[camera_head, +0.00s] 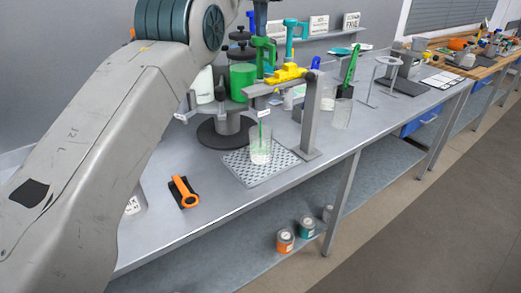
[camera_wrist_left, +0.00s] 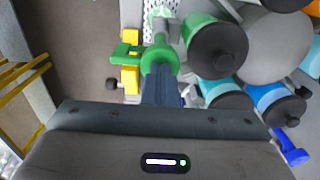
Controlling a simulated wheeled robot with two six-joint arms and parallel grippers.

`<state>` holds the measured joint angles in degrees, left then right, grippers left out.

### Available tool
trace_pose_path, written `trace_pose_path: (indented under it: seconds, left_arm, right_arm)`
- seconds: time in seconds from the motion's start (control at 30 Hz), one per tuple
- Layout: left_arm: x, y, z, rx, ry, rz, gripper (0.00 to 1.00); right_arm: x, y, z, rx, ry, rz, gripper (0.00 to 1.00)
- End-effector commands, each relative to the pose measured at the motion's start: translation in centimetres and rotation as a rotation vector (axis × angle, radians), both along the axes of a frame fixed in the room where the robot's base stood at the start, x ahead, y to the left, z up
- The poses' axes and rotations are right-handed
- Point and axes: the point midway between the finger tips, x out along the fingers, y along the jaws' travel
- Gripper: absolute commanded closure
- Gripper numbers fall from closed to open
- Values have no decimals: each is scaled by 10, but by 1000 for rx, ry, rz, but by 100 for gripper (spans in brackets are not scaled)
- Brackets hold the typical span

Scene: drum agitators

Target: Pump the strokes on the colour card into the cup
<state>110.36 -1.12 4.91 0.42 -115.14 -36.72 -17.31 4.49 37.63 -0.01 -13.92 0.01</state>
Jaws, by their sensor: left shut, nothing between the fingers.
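The clear cup (camera_head: 261,152) stands upright on a perforated drip tray (camera_head: 240,172). A thin green line runs down into it, and green shows inside. The green pump (camera_head: 263,52) rises above the green drum (camera_head: 243,84), with a yellow piece (camera_head: 287,73) in front of it. My left gripper (camera_head: 260,14) is shut and empty, at the top of the green pump. In the left wrist view its fingertips (camera_wrist_left: 160,78) are over the green pump head (camera_wrist_left: 158,57); I cannot tell whether they touch. My right gripper is out of view. I cannot tell which card is the colour card.
A grey post (camera_head: 312,115) stands right of the cup. An orange-handled tool (camera_head: 183,192) lies near the bench's front edge. Other drums, including a white one (camera_head: 204,85), crowd around the green one. Small cards (camera_head: 318,24) stand on the wall shelf.

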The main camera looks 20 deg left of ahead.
Motion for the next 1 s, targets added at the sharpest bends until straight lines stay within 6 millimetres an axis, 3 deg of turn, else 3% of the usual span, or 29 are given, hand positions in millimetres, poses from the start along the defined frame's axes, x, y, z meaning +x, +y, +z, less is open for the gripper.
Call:
trace_pose_path:
  seconds: [0.5,1.0]
  left_arm:
    - [0,0,-25,-1,6,0,100]
    - [0,0,-37,0,6,0,100]
  right_arm:
    - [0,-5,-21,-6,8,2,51]
    - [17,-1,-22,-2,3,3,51]
